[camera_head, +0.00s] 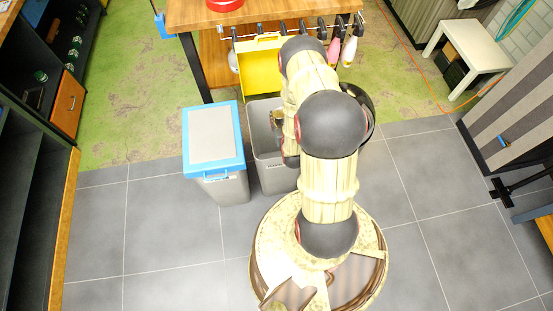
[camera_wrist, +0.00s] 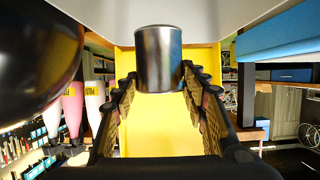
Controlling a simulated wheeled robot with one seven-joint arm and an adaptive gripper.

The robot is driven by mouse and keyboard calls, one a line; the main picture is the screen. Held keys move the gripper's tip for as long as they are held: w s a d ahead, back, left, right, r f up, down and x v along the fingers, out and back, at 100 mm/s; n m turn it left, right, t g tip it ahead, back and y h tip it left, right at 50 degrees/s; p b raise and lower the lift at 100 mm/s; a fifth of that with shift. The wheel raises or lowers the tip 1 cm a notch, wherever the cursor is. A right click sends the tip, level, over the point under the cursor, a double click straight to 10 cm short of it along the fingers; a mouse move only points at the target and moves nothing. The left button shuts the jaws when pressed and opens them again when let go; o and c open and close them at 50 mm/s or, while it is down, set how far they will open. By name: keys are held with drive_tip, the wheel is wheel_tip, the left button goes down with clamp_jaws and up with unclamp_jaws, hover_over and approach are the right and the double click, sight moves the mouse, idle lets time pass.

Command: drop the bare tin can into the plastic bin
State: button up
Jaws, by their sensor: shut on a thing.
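The bare metal tin can (camera_wrist: 158,60) shows in the wrist view between the tips of my gripper (camera_wrist: 158,85), which is shut on it. In the head view my gripper (camera_head: 277,118) shows only in part beside my arm, over the opening of the open grey plastic bin (camera_head: 258,145). My arm hides the right part of that bin, and I cannot make out the can clearly there. A pale grey surface, probably the bin, fills the top of the wrist view behind the can.
A second grey bin with a blue-rimmed lid (camera_head: 213,140) stands closed just to the left. A wooden workbench (camera_head: 205,15) with hanging tools and a yellow panel (camera_head: 258,65) stands behind.

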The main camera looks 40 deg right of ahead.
drive_tip(key=o, duration=1.1)
drive_tip(key=shift+o, duration=0.2)
drive_tip(key=v, duration=1.2)
drive_tip(key=shift+f, duration=0.1)
